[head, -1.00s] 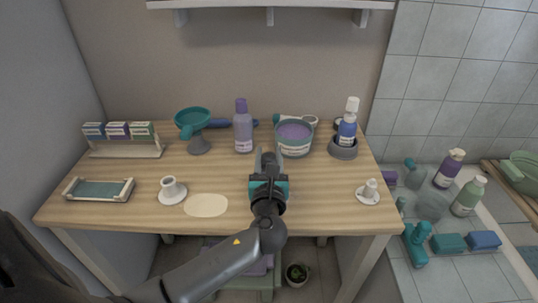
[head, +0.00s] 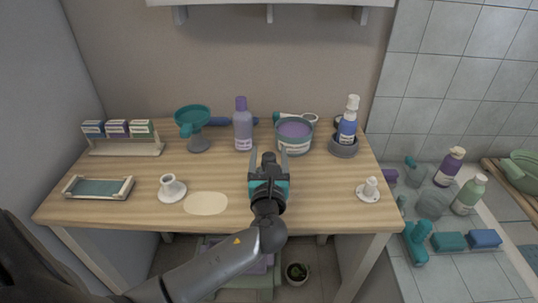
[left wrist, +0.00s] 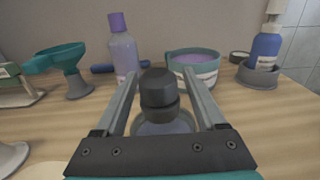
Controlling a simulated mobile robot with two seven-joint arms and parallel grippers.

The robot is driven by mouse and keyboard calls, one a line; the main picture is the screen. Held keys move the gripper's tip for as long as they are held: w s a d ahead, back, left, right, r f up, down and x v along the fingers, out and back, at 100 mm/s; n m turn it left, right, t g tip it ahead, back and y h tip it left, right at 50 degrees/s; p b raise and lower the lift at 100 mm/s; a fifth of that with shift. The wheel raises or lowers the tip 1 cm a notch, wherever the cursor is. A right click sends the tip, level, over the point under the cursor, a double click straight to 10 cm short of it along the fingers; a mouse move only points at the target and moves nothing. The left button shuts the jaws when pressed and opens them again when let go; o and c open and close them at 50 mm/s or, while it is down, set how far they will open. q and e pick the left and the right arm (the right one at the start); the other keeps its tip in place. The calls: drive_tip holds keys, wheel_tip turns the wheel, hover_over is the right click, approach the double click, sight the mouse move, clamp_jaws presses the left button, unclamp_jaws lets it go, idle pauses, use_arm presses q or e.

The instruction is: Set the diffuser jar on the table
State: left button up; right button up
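The diffuser jar, with a dark stepped cap and a clear glass body, stands upright between my left fingers in the left wrist view (left wrist: 158,90). In the head view only its dark cap (head: 268,160) shows clearly; my gripper hides the rest. It appears to rest on the wooden table (head: 325,190), near the middle. My left gripper (head: 268,153) is open, its fingers spread on either side of the cap. My right gripper is not in view.
Behind the jar stand a purple bottle (head: 243,130), a teal tub (head: 294,148) and a blue pump bottle (head: 347,128). A teal funnel (head: 193,118) stands farther left. A cream oval mat (head: 206,204) and white holder (head: 171,188) lie left of my gripper.

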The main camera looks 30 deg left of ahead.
use_arm(q)
drive_tip(key=shift+s, duration=0.1)
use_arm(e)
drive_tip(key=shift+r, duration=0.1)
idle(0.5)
use_arm(q)
drive_tip(key=shift+p+v, duration=1.4)
drive_tip(key=shift+v, duration=2.5)
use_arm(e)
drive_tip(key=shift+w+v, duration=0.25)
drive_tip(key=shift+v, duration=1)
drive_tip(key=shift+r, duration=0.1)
use_arm(q)
drive_tip(key=shift+s, duration=0.1)
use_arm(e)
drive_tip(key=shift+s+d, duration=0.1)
